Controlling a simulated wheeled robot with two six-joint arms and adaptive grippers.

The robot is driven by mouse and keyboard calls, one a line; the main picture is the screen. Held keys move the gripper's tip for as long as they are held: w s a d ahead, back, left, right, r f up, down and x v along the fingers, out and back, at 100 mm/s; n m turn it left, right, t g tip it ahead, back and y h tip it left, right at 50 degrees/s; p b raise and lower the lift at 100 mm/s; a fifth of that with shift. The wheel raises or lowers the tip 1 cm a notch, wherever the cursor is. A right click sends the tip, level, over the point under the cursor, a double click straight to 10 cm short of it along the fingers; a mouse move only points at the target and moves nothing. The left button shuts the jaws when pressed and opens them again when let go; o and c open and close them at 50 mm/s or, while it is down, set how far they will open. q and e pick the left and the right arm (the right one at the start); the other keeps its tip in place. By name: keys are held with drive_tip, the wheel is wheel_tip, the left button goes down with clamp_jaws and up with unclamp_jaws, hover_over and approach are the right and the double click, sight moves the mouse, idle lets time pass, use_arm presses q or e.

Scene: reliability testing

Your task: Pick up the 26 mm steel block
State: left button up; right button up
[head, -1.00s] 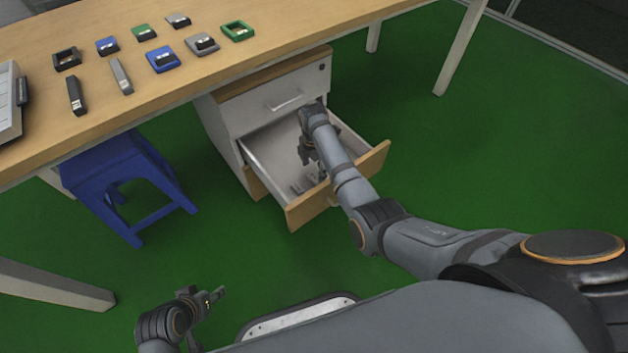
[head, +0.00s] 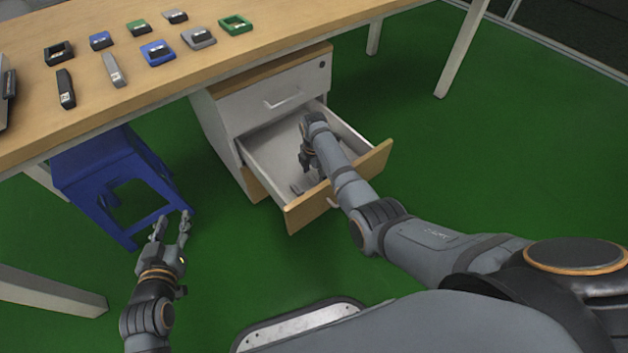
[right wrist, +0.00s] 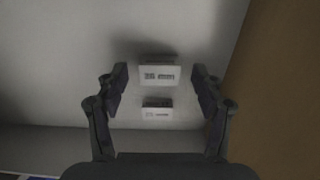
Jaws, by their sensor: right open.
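Two small blocks with printed white labels lie in the open drawer (head: 262,148). In the right wrist view, the larger block (right wrist: 159,74) is farther up and the smaller block (right wrist: 157,112) is below it. The labels are too small to read, so I cannot tell which is 26 mm. My right gripper (right wrist: 160,78) is open, its fingers on either side of the larger block and apart from it. In the head view my right gripper (head: 309,163) is inside the drawer, partly hidden by its arm. My left gripper (head: 172,222) is open and empty by the blue stool.
The wooden drawer front (head: 340,187) and white side walls surround my right gripper. The blue stool (head: 110,180) stands left of the cabinet (head: 225,125). On the table (head: 300,25) lie several small gauges and blocks. The green floor to the right is clear.

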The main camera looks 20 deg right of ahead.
sight(314, 177)
use_arm(q)
drive_tip(key=shift+w+r, duration=0.2)
drive_tip(key=shift+r, duration=0.2)
use_arm(e)
clamp_jaws()
idle(0.4)
wheel_tip(314, 177, up, 2)
drive_tip(key=shift+r+p, duration=0.15)
drive_tip(key=shift+p, duration=0.6)
wheel_tip(314, 177, up, 3)
drive_tip(key=shift+f+p, duration=0.15)
drive_tip(key=shift+p, duration=0.6)
use_arm(q)
drive_tip(key=s+f+g+p, duration=0.2)
drive_tip(key=s+f+g, duration=0.9)
drive_tip(key=s, duration=0.4)
drive_tip(key=shift+s+d+f, duration=0.15)
drive_tip(key=shift+s+f, duration=0.05)
drive_tip(key=shift+f, duration=0.5)
use_arm(e)
wheel_tip(314, 177, up, 5)
drive_tip(key=shift+r, duration=0.1)
